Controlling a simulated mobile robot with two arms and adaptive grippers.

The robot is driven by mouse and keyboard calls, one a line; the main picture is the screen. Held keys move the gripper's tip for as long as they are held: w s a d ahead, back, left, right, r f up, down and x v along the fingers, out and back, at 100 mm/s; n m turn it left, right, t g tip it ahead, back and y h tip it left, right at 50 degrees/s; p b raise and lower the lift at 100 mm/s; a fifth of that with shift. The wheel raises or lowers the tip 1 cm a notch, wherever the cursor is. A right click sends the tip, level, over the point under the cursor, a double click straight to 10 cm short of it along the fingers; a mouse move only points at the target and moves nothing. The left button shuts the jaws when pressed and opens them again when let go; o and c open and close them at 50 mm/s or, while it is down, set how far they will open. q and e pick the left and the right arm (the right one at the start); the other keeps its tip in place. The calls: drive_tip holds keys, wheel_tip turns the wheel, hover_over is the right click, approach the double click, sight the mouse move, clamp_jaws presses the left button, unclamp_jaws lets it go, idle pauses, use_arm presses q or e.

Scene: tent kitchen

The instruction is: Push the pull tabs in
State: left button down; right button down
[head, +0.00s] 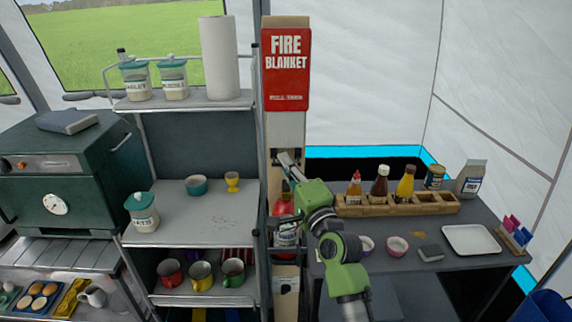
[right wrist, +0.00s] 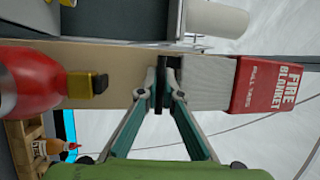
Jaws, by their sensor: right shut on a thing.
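The red fire blanket pouch (head: 286,70) hangs on a tan post, and it also shows in the right wrist view (right wrist: 277,84). A pale length of blanket (head: 285,126) sticks out below it, seen in the right wrist view (right wrist: 207,82) as creased cloth. Dark pull tabs (right wrist: 159,92) are at the cloth's lower end. My right gripper (right wrist: 163,88) is shut on them, its fingers hiding part of them. In the head view my right gripper (head: 288,162) is at the post, below the pouch. My left gripper is not in view.
A red fire extinguisher (head: 284,222) stands close below my right gripper. A shelf unit (head: 222,215) with jars and cups is left of the post. A table (head: 470,262) with a wooden bottle rack (head: 396,208) is to the right.

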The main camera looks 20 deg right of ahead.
wheel_tip(320, 180, up, 10)
drive_tip(key=p, duration=0.8)
drive_tip(key=shift+p, duration=0.35)
drive_tip(key=c, duration=2.2)
unclamp_jaws()
drive_tip(key=shift+f, duration=0.1)
drive_tip(key=shift+f, duration=0.1)
